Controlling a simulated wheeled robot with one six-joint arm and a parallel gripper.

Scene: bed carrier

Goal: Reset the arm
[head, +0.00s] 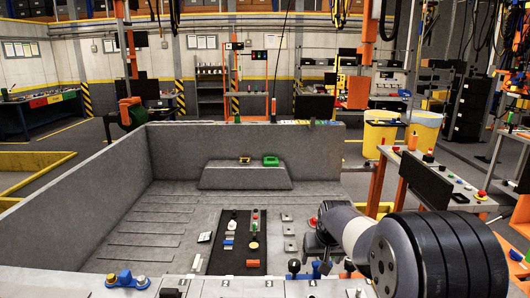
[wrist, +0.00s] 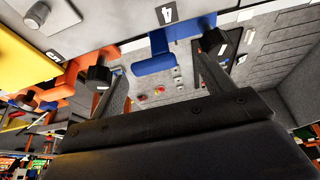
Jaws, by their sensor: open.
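My arm comes in from the right in the head view and reaches over the front right of the grey bed carrier (head: 185,262). My gripper is mostly hidden there behind my own arm. In the wrist view my gripper (wrist: 160,65) shows two fingers spread apart, with no object clearly held between them. It is close to the carrier's front ledge, by the labels 4 (wrist: 167,14) and 5 (wrist: 52,57). A blue part (wrist: 155,62) shows between the fingers, and black knobs (wrist: 98,77) are near them. I cannot tell whether the fingers touch any of these.
A black mat (head: 227,262) with small parts lies on the carrier floor. A raised grey block (head: 245,177) at the back bears a yellow and a green part (head: 271,161). A blue part (head: 126,278) sits on the front ledge's left. A bench (head: 435,178) stands to the right.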

